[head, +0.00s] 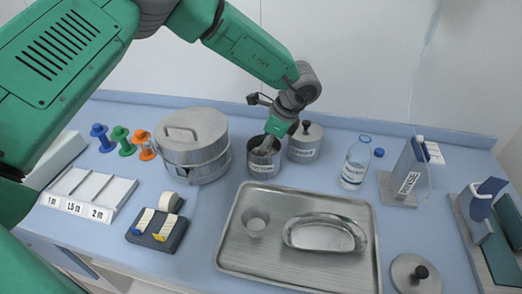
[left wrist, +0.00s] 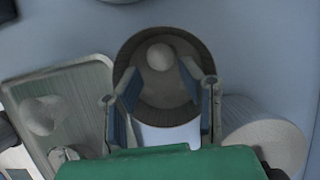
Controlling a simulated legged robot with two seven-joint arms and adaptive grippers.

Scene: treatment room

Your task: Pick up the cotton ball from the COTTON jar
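The COTTON jar (head: 262,168) is an open dark metal pot with a white label, standing behind the tray. My left gripper (head: 267,147) points down into its mouth. In the left wrist view, one pale round cotton ball (left wrist: 160,57) lies inside the jar (left wrist: 128,60), toward the upper part of the opening. The two fingers of the left gripper (left wrist: 160,82) are spread apart over the jar, with nothing between their tips that I can see. The ball appears beyond the fingertips; whether they touch it cannot be told. My right gripper is not in view.
A lidded metal jar (head: 305,144) stands close right of the COTTON jar, and a large steel drum (head: 194,145) close left. A metal tray (head: 290,272) with a cup (head: 255,221) and kidney dish (head: 325,233) lies in front. A bottle (head: 355,162) stands farther right.

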